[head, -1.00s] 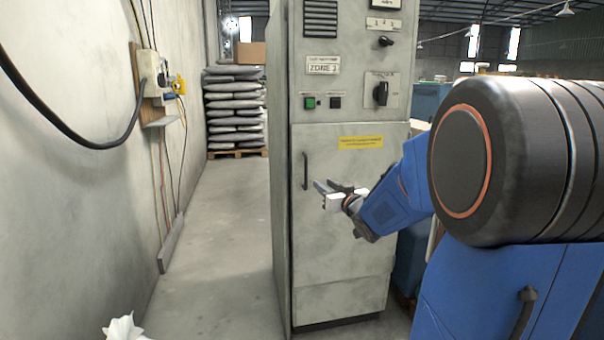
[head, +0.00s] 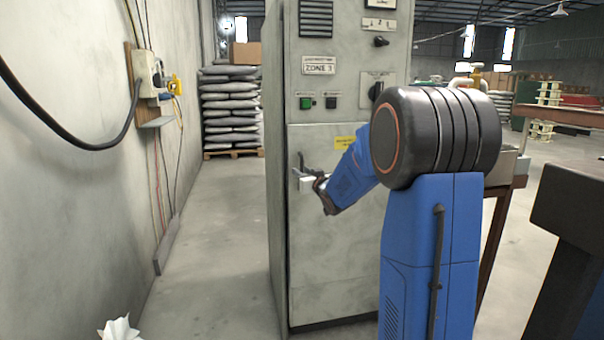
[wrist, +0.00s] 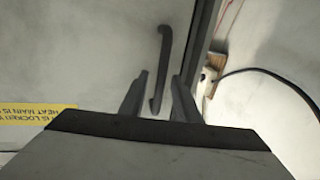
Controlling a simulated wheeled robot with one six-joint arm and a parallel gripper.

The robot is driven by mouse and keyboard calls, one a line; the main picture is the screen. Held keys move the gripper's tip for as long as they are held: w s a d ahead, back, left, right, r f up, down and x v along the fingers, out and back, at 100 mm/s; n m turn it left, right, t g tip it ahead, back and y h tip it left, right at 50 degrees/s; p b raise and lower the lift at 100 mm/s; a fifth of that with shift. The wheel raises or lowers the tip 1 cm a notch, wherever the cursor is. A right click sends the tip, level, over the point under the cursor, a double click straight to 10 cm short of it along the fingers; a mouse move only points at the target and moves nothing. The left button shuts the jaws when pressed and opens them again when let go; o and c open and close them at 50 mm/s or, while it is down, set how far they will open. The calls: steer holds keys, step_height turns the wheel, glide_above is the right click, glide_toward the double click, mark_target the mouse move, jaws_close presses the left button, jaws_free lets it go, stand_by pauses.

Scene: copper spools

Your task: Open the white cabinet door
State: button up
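The white cabinet (head: 340,245) stands ahead, a tall worn grey-white box with its lower door (head: 318,145) shut. A dark vertical bar handle (head: 301,160) is at the door's left side; its lower part is hidden by my gripper in the head view. My gripper (head: 299,174) is at the handle. In the wrist view my gripper (wrist: 158,82) is open, with the handle (wrist: 163,50) running down between its two fingers. A small gap shows on each side, and I cannot tell if either finger touches it. A yellow label (wrist: 35,114) shows on the door.
A wall (head: 80,200) with a cable box (head: 150,75) is on the left, with clear floor (head: 215,240) between it and the cabinet. Stacked sacks (head: 230,110) stand behind. A dark table (head: 575,205) is at the right. A crumpled white thing (head: 118,328) is at the lower left.

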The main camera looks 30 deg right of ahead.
steer(key=shift+w, duration=0.4)
jaws_close()
steer(key=shift+s, duration=0.1)
